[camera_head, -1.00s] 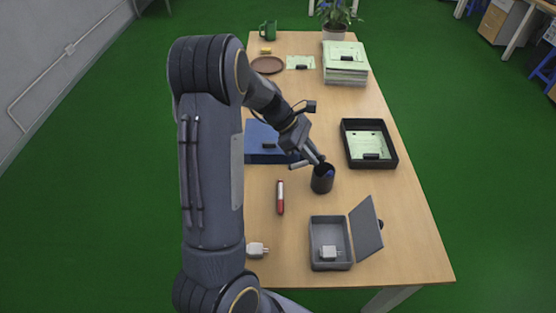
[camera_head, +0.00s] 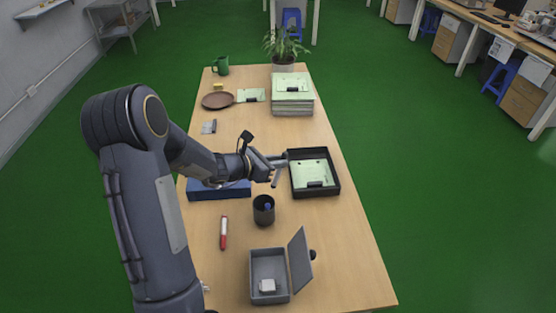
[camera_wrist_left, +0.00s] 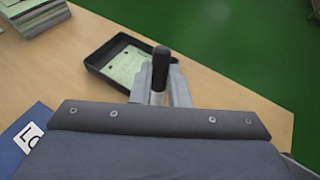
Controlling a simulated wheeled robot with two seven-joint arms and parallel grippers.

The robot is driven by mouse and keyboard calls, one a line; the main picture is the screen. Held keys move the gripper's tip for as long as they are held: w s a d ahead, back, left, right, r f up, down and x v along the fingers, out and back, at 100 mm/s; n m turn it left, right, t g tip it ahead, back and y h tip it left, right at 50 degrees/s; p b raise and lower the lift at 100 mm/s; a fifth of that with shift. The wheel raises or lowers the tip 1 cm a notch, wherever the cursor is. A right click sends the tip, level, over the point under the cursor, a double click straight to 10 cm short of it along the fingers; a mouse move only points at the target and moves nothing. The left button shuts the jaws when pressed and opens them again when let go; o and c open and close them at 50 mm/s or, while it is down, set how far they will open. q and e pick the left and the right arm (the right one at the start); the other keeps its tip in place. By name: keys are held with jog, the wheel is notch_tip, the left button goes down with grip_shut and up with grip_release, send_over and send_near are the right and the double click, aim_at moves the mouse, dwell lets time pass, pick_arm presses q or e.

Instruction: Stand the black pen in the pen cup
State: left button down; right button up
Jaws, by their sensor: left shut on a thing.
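The dark pen cup (camera_head: 264,214) stands upright on the table, with something blue showing inside. My left gripper (camera_head: 279,168) appears beyond the cup in the head view, between the blue binder and the black tray. It is shut on the black pen (camera_wrist_left: 161,66), which is clear of the cup. In the left wrist view the pen's black end sticks up between the fingers (camera_wrist_left: 160,92), with a silvery part below it. The pen's lower part is hidden by my gripper body there. My right gripper is not in view.
A black tray (camera_head: 334,179) with green paper is right of my gripper, and a blue binder (camera_head: 208,192) lies left. Paper stacks (camera_head: 293,107), a brown plate (camera_head: 217,101) and a plant are at the far end.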

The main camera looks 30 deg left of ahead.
aim_at(275, 176)
pick_arm(q)
jog(key=shift+s+a+f+b, duration=0.15)
jog(key=shift+s+f+b, duration=0.25)
jog(key=shift+f, duration=0.5)
jog(key=shift+s+a+f+b, duration=0.2)
jog(key=shift+f+b, duration=0.35)
jog(key=shift+f, duration=0.3)
jog(key=shift+s+a+f+b, duration=0.15)
jog(key=shift+s+f+b, duration=0.25)
jog(key=shift+f, duration=0.5)
jog(key=f+b, duration=0.2)
jog(key=s+f+b, duration=0.1)
jog(key=b, duration=0.1)
jog(key=shift+a+f, duration=0.3)
jog(key=shift+f, duration=0.05)
jog(key=shift+s+a+f+b, duration=0.1)
jog(key=shift+s+f+b, duration=0.3)
jog(key=shift+f, duration=0.2)
jog(key=c, duration=1.6)
grip_release()
jog(key=shift+c, duration=0.2)
jog(key=shift+o, duration=1.2)
jog(key=shift+a, duration=0.1)
jog(key=shift+o, duration=0.4)
jog(key=shift+w+r, duration=0.1)
jog(key=shift+r, duration=0.1)
jog(key=v, duration=0.7)
jog(key=shift+s, duration=0.35)
